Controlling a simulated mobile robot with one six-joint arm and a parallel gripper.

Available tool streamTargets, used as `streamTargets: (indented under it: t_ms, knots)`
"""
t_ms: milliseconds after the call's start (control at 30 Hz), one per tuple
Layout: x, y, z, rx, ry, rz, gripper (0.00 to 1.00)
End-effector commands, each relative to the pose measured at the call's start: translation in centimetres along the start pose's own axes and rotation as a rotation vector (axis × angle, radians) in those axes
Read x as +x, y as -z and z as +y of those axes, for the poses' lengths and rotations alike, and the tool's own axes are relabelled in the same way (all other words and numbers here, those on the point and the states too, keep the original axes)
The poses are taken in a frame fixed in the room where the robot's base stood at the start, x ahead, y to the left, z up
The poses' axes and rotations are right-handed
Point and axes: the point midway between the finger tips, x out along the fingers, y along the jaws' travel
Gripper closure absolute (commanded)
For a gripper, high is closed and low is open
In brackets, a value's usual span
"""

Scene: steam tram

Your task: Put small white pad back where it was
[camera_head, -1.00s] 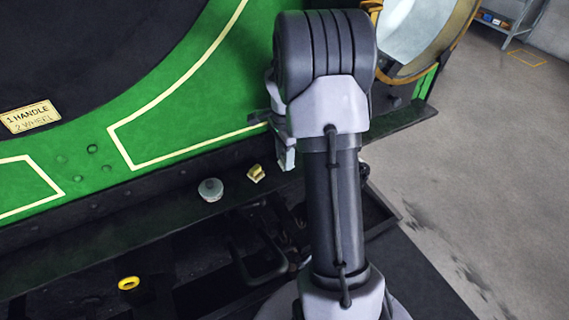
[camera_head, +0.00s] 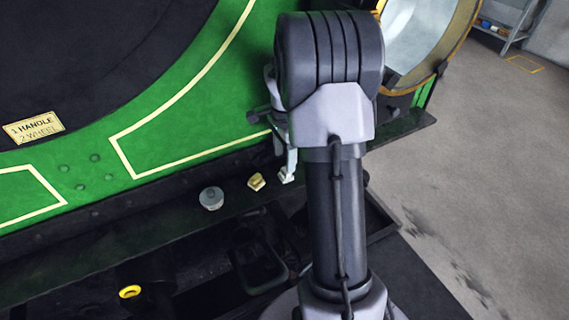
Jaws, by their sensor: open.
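My gripper (camera_head: 287,168) hangs down in front of the green panel, close above the dark ledge (camera_head: 150,208). My own arm hides much of it. It is open. A small pale piece shows at its lower tip, over or on the ledge; I cannot tell whether this is the small white pad or part of a finger. No other white pad can be made out.
A grey round cap (camera_head: 211,198) and a brass fitting (camera_head: 256,182) sit on the ledge left of my gripper. A yellow ring (camera_head: 130,292) lies lower left. A large brass-rimmed lamp (camera_head: 425,40) stands right of my arm. Open floor (camera_head: 480,170) lies to the right.

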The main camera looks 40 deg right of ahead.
Motion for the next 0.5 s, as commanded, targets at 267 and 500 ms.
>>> streamTargets:
  t_ms: [267,500]
  knots:
    - [-5.7,0.0,0.0,0.0,0.0,0.001,0.43]
    - [-7.5,-1.5,0.3,-0.056,0.024,0.001,0.43]
